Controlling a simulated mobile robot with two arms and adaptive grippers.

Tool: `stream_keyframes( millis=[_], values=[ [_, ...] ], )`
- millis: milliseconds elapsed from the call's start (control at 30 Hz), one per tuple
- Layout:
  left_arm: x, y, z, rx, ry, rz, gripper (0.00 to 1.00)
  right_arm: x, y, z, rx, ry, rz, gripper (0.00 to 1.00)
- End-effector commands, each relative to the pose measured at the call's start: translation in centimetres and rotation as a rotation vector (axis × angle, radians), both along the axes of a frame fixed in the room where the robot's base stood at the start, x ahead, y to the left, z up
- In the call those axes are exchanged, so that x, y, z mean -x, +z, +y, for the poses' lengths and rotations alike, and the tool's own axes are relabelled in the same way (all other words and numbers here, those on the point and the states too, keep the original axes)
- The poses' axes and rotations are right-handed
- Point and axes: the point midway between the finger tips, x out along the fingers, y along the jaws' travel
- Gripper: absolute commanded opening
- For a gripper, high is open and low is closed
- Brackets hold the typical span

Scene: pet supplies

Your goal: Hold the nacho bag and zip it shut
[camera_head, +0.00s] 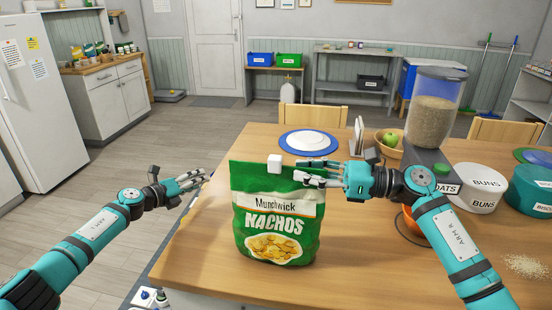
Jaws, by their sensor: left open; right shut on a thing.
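The green nacho bag (275,225) stands upright near the front edge of the wooden table. Its label reads "Munchwick NACHOS". A small white block (274,164) sits at the middle of the bag's top edge; it looks like the zip slider. My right gripper (308,172) comes in from the right and is shut on the bag's top right corner. Its fingers hide that corner. My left gripper (204,178) is open and empty, left of the bag and apart from it, beyond the table's left edge.
Right of the bag stand an orange bowl (411,222), a cereal dispenser (434,110), a white "BUNS" tin (476,190) and a teal tin (530,190). Behind are a plate (309,140) and a fruit bowl (388,150). Crumbs (527,266) lie at the right. The front middle tabletop is clear.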

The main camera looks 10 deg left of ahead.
Motion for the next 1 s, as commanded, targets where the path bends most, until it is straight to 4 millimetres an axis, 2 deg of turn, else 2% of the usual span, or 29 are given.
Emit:
stream_keyframes(
  millis=[33, 133, 200, 300, 433, 567, 700, 900, 1000],
  values=[
    [-0.8, 3.3, -3.2, -0.048, -0.113, -0.042, 0.46, 0.0, -1.1, 0.0, 0.017, 0.0, 0.012, 0.0],
    [-0.8, 8.2, -9.1, -0.167, -0.347, -0.107, 0.46, 0.0, -1.1, 0.0, 0.017, 0.0, 0.012, 0.0],
    [-0.1, 11.4, -13.0, -0.26, -0.51, -0.15, 0.46, 0.0, -1.1, 0.0, 0.017, 0.0, 0.012, 0.0],
    [1.7, 15.5, -17.7, -0.407, -0.74, -0.205, 0.46, 0.0, -1.1, 0.0, 0.017, 0.0, 0.012, 0.0],
    [5.1, 20.2, -22.1, -0.623, -1.028, -0.258, 0.46, 0.0, -1.1, 0.0, 0.017, 0.0, 0.012, 0.0],
    [8.8, 24.3, -24.1, -0.852, -1.282, -0.275, 0.46, 0.0, -1.1, 0.0, 0.017, 0.0, 0.012, 0.0],
    [12.3, 28.0, -24.3, -1.058, -1.485, -0.251, 0.46, 0.0, -1.1, 0.0, 0.017, -0.001, 0.013, 0.0],
    [15.2, 31.1, -23.5, -1.22, -1.634, -0.193, 0.46, 0.0, -1.1, 0.0, 0.017, -0.001, 0.013, 0.0],
    [15.7, 31.3, -23.4, -1.246, -1.66, -0.178, 0.46, 0.0, -1.1, 0.0, 0.017, -0.001, 0.013, 0.0]
  ],
)
